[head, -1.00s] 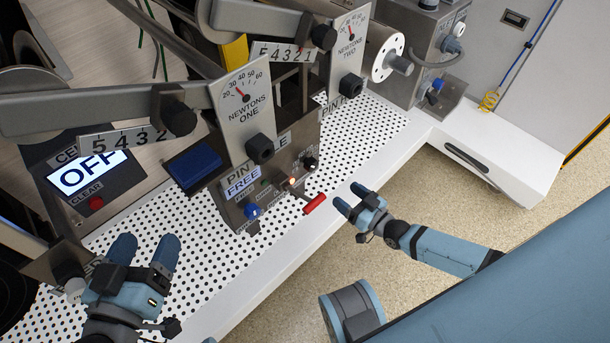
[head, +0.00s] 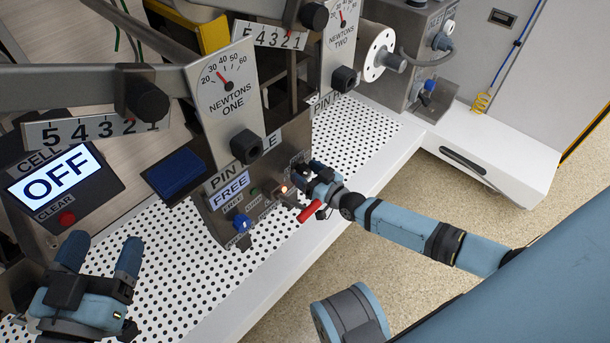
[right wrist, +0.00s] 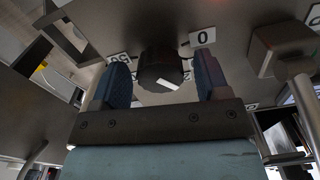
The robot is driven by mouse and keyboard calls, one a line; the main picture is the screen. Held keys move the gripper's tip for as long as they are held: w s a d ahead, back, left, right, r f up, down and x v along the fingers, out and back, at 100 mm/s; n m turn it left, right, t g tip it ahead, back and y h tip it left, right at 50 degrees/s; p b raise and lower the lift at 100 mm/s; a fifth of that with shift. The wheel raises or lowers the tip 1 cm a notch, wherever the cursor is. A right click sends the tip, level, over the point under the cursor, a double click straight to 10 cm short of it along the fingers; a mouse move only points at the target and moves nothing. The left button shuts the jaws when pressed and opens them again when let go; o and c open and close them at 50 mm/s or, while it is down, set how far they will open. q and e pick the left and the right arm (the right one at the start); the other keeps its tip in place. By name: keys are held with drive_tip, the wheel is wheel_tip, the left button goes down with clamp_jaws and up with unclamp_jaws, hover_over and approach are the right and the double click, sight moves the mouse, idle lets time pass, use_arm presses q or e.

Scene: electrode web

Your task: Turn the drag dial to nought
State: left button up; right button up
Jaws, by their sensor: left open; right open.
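The drag dial (right wrist: 160,66), a round black knob with a white pointer line, shows in the right wrist view on a metal panel. A white label reading 0 (right wrist: 202,37) is above it to the right. The white line lies on the near, lower right part of the knob, not toward the 0. My right gripper (right wrist: 164,84) is open, one finger on each side of the dial; contact is not clear. In the head view my right gripper (head: 314,177) is at the panel and hides the dial. My left gripper (head: 102,252) is open and empty over the perforated deck.
A red-handled lever (head: 310,211) sticks out just below my right gripper. A blue knob (head: 242,223) and a lit lamp (head: 284,189) are left of it. The NEWTONS ONE gauge (head: 226,85) stands above. The white perforated deck (head: 345,150) is clear to the right.

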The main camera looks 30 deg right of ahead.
drive_tip(key=shift+w+a, duration=0.1)
drive_tip(key=shift+w, duration=0.2)
drive_tip(key=c, duration=0.9)
drive_tip(key=shift+c, duration=0.2)
drive_tip(key=shift+r, duration=0.1)
